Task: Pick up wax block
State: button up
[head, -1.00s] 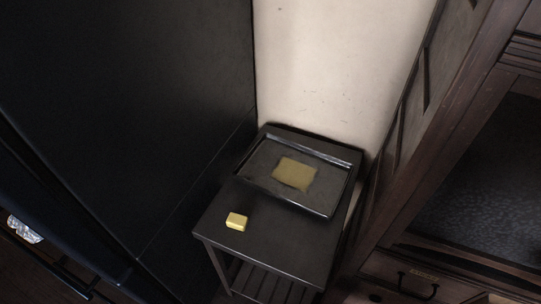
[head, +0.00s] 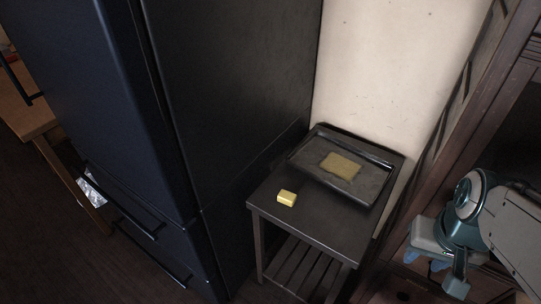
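The wax block is a small pale-yellow block (head: 287,198) lying on the front part of a dark side table (head: 318,222). It sits in front of a dark tray (head: 372,190) that holds a flat yellowish-brown piece (head: 341,166). My arm shows at the right edge of the head view, and my gripper (head: 457,287) points down there, well to the right of the block and apart from it. The fingertips are small and partly cut off, so I cannot tell whether they are open.
A tall dark fridge-like cabinet (head: 225,110) stands left of the table. A pale wall (head: 385,75) is behind it. Dark wooden furniture (head: 455,120) stands close on the right. A wooden table (head: 30,112) shows at far left. Dark floor is open at the lower left.

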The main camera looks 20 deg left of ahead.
aim_at(289, 198)
jog(key=u, duration=0.75)
jog(key=k, duration=0.3)
jog(key=u, duration=0.35)
jog(key=i, duration=0.5)
jog(key=z, duration=1.5)
jog(key=k, duration=1.5)
jog(key=u, duration=1.1)
jog(key=i, duration=1)
jog(key=u, duration=0.05)
